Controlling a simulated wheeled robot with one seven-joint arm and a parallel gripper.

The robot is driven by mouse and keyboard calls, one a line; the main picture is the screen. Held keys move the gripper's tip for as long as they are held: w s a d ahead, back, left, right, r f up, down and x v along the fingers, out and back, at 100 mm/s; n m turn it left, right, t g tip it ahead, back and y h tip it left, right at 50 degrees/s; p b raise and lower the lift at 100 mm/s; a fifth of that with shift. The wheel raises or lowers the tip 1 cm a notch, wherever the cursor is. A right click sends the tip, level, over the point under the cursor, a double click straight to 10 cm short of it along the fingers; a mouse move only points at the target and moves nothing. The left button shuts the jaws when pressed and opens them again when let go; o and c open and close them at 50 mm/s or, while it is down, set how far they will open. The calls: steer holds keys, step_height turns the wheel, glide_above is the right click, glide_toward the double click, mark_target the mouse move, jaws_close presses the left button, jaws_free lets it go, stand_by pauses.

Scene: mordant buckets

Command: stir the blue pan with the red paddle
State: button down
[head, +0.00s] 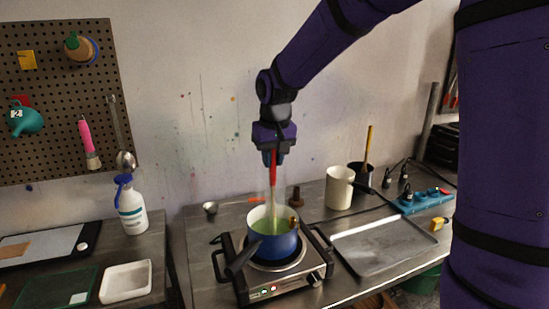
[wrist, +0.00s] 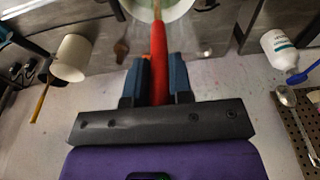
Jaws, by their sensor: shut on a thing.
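The blue pan (head: 277,246) stands on the hot plate (head: 268,285) in the head view, with pale green liquid inside and its dark handle toward the front left. My gripper (head: 272,158) is above the pan, shut on the red paddle (head: 272,178). The paddle hangs nearly upright, and its lower end reaches into the pan; its tip is hidden in the liquid. In the wrist view the red handle (wrist: 158,60) sits between the blue fingers of my gripper (wrist: 158,78). The pan's pale inside (wrist: 178,8) shows at the top edge there.
A metal tray (head: 385,262) lies right of the hot plate. Behind it stand a cream jug (head: 339,188) and a dark pot with a wooden stick (head: 360,174). A blue power strip (head: 425,200) is at right. A spray bottle (head: 131,208) and white dish (head: 126,281) are at left.

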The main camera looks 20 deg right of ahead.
steer(key=shift+r, duration=4.7)
step_height(320, 180, up, 11)
